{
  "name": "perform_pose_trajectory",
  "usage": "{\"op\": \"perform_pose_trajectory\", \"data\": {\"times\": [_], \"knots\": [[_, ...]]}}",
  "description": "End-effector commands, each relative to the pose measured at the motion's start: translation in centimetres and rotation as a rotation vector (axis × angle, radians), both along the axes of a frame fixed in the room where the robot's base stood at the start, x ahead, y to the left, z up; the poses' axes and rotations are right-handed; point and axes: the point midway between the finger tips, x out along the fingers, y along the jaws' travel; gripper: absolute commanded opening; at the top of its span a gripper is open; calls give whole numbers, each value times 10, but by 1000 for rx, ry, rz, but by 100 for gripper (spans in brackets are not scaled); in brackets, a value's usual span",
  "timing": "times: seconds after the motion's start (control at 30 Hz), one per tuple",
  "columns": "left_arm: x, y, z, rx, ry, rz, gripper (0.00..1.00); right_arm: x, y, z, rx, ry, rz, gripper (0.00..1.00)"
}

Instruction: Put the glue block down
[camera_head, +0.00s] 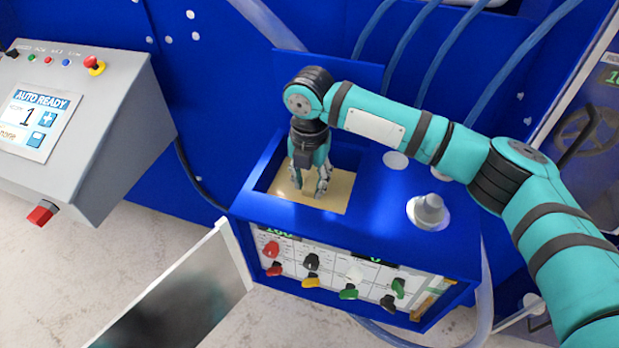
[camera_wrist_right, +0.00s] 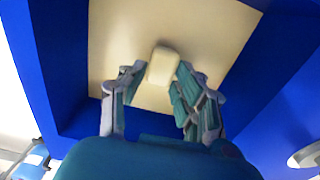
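The glue block (camera_wrist_right: 163,66) is a small cream block with rounded edges. The block cannot be made out there. I cannot tell whether its underside touches the floor. My left gripper is not in view.
Blue walls (camera_head: 265,180) enclose the recess on all sides. A grey metal knob (camera_head: 428,212) stands on the machine top to the right. Coloured knobs (camera_head: 312,262) line the front panel. A grey control console (camera_head: 90,120) is at the left.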

Motion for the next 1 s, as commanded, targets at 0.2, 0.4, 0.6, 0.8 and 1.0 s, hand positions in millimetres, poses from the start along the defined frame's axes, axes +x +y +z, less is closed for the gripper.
{"op": "perform_pose_trajectory", "data": {"times": [0.2, 0.4, 0.6, 0.8, 1.0], "knots": [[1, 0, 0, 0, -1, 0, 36, 0, 0, 0, 0, 0, 0, 52], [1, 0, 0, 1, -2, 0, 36, 0, 0, 1, 0, 0, 0, 52], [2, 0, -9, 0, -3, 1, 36, 1, 1, 21, 2, -4, 0, 52], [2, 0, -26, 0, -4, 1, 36, 1, 1, 64, 2, -5, 0, 52], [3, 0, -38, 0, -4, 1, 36, 0, 1, 106, 1, -3, 0, 52]]}}
